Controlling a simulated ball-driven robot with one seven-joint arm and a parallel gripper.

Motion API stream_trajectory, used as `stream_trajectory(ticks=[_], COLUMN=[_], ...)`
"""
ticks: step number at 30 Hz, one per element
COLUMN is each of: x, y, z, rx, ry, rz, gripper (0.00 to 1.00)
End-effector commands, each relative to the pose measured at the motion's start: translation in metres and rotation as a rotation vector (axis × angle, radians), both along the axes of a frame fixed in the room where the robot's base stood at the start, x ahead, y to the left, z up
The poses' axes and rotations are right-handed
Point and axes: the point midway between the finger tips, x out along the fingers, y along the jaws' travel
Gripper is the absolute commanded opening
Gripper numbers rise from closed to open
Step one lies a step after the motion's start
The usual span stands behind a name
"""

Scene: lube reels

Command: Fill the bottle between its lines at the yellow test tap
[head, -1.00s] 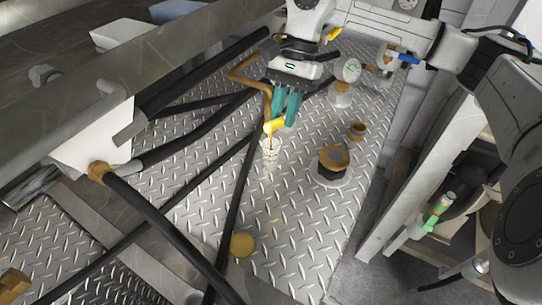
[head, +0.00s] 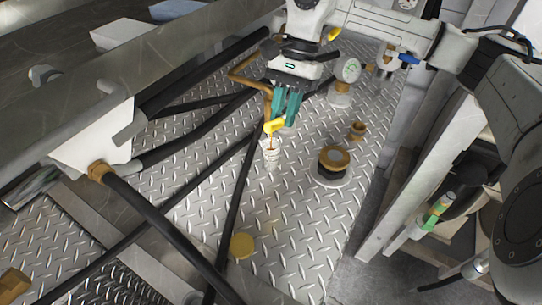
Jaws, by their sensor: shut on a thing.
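My gripper (head: 286,110) has teal fingers and is shut on the yellow test tap (head: 273,126), at the end of a bent copper-coloured pipe (head: 245,78). A thin amber stream runs down from the tap. The small clear bottle (head: 271,153) stands below it on the tread-plate deck, and the stream enters its mouth. The bottle looks upright. Its lines and the liquid level are too small to read.
A black and brass fitting (head: 333,163) and a smaller brass fitting (head: 357,130) stand right of the bottle. A round yellow cap (head: 242,245) lies in front. Black hoses (head: 170,235) cross the deck (head: 300,220) on the left. A gauge (head: 350,70) stands behind.

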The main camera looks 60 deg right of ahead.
Motion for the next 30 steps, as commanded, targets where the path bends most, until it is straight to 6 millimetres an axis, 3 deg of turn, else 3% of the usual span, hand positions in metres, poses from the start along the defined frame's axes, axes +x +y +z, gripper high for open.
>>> stream_trajectory(ticks=[8, 18, 30], x=[0.000, 0.000, 0.000], y=[0.001, 0.010, 0.010], z=[-0.001, -0.009, -0.009], rx=[-0.011, -0.282, -0.318], ry=[-0.001, -0.011, -0.011], rz=[0.002, 0.004, 0.001], gripper=[0.00, 0.00, 0.00])
